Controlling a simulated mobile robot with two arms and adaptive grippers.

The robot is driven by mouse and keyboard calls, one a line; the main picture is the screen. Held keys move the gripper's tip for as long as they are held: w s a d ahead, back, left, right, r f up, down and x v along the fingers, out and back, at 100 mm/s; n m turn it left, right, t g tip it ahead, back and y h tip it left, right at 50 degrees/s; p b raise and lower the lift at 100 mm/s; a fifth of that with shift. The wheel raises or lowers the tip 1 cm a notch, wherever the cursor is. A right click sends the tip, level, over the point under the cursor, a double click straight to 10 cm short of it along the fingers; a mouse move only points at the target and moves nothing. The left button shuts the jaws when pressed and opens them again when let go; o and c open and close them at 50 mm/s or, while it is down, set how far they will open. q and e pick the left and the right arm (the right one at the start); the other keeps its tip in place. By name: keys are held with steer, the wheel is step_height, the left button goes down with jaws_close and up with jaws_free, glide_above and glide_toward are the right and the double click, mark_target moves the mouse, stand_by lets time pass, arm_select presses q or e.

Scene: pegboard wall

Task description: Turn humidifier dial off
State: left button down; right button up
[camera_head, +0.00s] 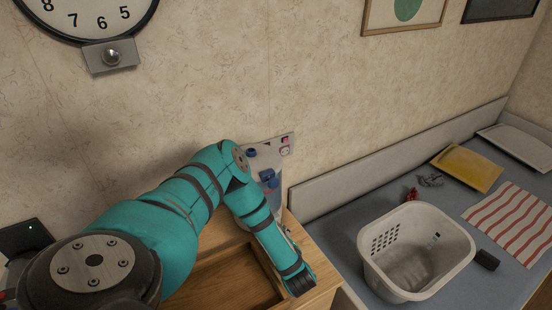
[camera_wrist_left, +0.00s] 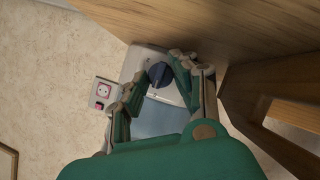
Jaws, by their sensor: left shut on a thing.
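The humidifier is a pale grey and white unit (camera_wrist_left: 143,58) in the left wrist view, with a round dark blue dial (camera_wrist_left: 159,73) on its face. My left gripper (camera_wrist_left: 158,68) is shut on the dial, with one green finger on each side of it. In the head view my left arm reaches in from the left and hides the gripper. Pale grey housing with blue parts (camera_head: 268,177) shows there beside the arm, at the wall. The dial's pointer position is too small to read. My right gripper is in neither view.
A wall socket plate with a red switch (camera_wrist_left: 102,92) is beside the humidifier. A wooden box or drawer (camera_head: 235,278) lies below my arm.

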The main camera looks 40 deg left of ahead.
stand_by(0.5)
arm_select(q)
steer(key=c, duration=1.3)
jaws_free()
steer(key=shift+s+d+r, duration=0.1)
steer(key=v, duration=1.1)
steer(key=shift+s+d+r, duration=0.15)
steer(key=shift+s+d, duration=0.05)
steer(key=shift+d, duration=0.05)
